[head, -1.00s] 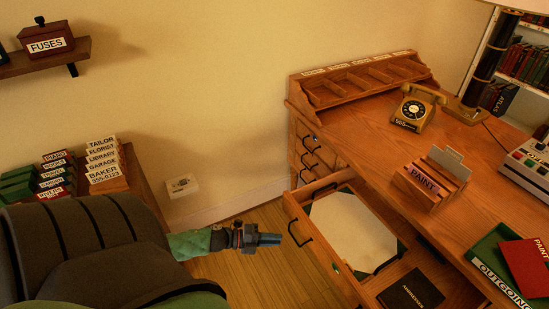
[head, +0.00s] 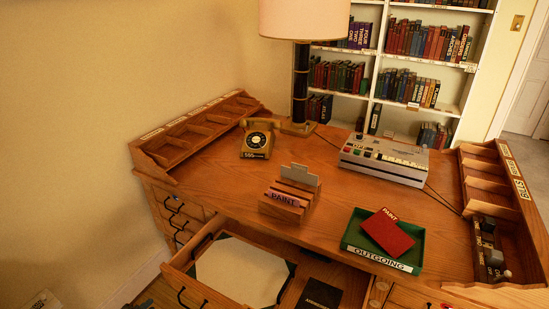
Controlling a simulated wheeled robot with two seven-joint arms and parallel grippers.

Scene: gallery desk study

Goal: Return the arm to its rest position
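A small dark tip at the bottom edge, left of the open drawer's front, appears to be my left gripper (head: 137,305). Almost all of it is cut off, so its fingers cannot be read. It looks apart from the drawer (head: 205,292). My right gripper cannot be made out. The drawer stands open with a pale sheet (head: 240,270) and a dark book (head: 320,294) inside.
On the wooden desk (head: 330,160) are a gold telephone (head: 257,140), a PAINT card holder (head: 287,197), a green OUTGOING tray (head: 350,238) with a red book (head: 388,232), a keyed machine (head: 385,160) and a lamp (head: 301,80). Small red bits at the bottom edge are unclear.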

